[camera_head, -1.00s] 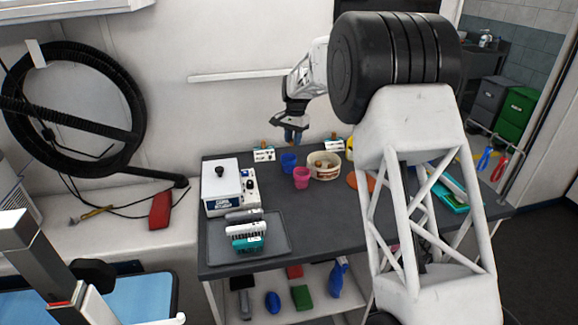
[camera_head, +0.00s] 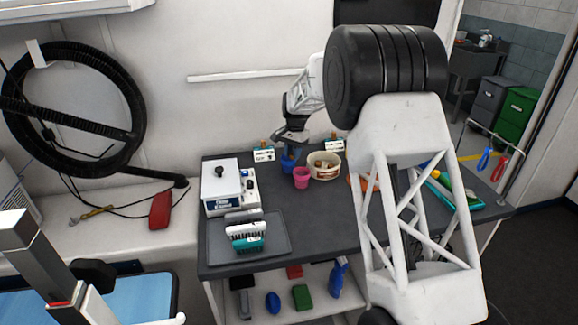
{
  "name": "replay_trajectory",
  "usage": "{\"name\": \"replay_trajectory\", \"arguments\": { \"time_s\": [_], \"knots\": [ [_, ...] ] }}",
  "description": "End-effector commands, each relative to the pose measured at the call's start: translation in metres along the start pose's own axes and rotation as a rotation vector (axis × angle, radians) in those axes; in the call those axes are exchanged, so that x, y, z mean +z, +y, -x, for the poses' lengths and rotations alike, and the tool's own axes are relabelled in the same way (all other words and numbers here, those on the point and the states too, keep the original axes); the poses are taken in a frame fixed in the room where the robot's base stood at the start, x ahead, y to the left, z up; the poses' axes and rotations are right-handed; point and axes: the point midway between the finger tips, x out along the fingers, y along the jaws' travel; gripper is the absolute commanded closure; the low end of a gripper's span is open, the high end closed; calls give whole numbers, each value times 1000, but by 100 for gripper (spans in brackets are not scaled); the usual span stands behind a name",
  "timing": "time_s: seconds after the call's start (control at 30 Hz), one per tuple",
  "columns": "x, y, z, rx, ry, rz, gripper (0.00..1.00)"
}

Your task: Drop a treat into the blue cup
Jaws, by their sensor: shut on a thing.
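The blue cup (camera_head: 288,165) stands upright on the dark table near the wall, left of the pink cup (camera_head: 302,178). A pale bowl (camera_head: 324,164) with brownish contents stands just right of the cups. My gripper (camera_head: 291,151) points down right above the blue cup, its blue-tipped fingers at or near the rim. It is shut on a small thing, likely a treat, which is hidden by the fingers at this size. I cannot tell whether the fingertips are inside the cup or just above it.
Small labelled cards (camera_head: 263,154) stand behind the cups. A white box-shaped device (camera_head: 221,188) and a tray (camera_head: 270,244) with brushes are on the table's left. My arm hides much of the right side. A green-teal item (camera_head: 470,200) lies at the right end.

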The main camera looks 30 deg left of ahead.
Motion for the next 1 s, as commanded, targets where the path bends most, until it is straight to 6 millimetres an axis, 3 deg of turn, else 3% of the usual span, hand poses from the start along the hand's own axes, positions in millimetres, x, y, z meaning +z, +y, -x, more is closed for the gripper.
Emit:
{"name": "replay_trajectory", "arguments": {
  "time_s": [0.3, 0.33, 0.5, 1.0],
  "knots": [
    [0, 0, -1, 0, 0, 0, 95],
    [0, 0, -1, 0, 0, 0, 69],
    [0, 0, -1, 0, 0, 0, 44],
    [0, 0, 9, -1, 1, 0, 44]
  ]
}}
